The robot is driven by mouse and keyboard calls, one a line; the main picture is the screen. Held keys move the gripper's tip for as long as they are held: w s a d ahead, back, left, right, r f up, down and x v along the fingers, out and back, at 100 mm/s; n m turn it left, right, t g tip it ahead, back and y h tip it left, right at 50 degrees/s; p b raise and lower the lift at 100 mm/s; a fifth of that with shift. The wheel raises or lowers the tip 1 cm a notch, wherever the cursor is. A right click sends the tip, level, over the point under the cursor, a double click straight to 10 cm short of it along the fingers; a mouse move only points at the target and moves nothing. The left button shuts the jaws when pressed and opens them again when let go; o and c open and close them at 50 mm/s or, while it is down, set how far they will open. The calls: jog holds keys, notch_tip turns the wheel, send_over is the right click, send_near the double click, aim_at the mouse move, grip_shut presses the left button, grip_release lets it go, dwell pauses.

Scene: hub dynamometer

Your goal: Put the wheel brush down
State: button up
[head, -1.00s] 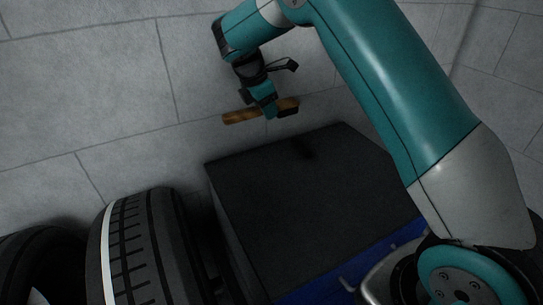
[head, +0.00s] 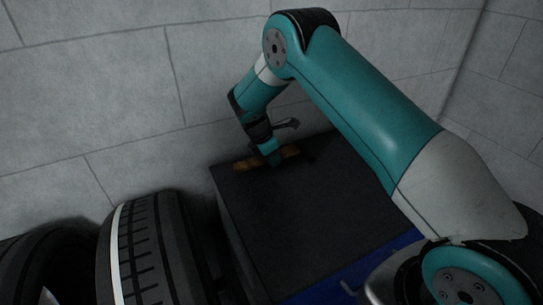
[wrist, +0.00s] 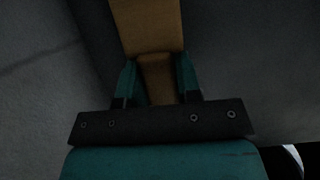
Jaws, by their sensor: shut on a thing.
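The wheel brush (head: 246,163) has a long brown wooden handle and lies roughly level at the far left part of the black cabinet top. In the wrist view its handle (wrist: 152,28) runs up between the fingers. My gripper (head: 273,160) is shut on the brush, with one finger on each side of the handle; the gripper also shows in the wrist view (wrist: 160,85). The brush is at or just above the top; I cannot tell whether it touches. Its bristle end is dark and hard to make out.
The black top (head: 290,225) of a cabinet with a blue front (head: 370,265) is otherwise clear. Dark tyres (head: 150,250) stand to its left. A grey block wall (head: 110,80) rises behind.

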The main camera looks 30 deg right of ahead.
aim_at(259, 158)
jog(key=shift+f, duration=0.1)
jog(key=o, duration=0.4)
jog(key=shift+f, duration=0.1)
jog(key=o, duration=0.4)
jog(key=shift+o, duration=0.2)
jog(key=s+a+r+m+y+b, duration=0.1)
jog(key=s+a+r, duration=0.15)
jog(key=r, duration=0.65)
jog(key=s+a+r+m+y+b, duration=0.15)
jog(key=a+r, duration=0.25)
jog(key=r, duration=0.4)
jog(key=s+a+r+m+y, duration=0.2)
jog(key=s+a, duration=0.1)
jog(key=s, duration=0.7)
jog(key=s+a+r+m+y, duration=0.1)
jog(key=s+a+r+m, duration=0.1)
jog(key=s, duration=0.9)
jog(key=s+a+r+m+y, duration=0.2)
jog(key=s+a+r+m, duration=0.1)
jog(key=s, duration=0.8)
jog(key=shift+s+a+m+y, duration=0.2)
jog(key=shift+a+m+y, duration=0.15)
jog(key=shift+a+m, duration=0.45)
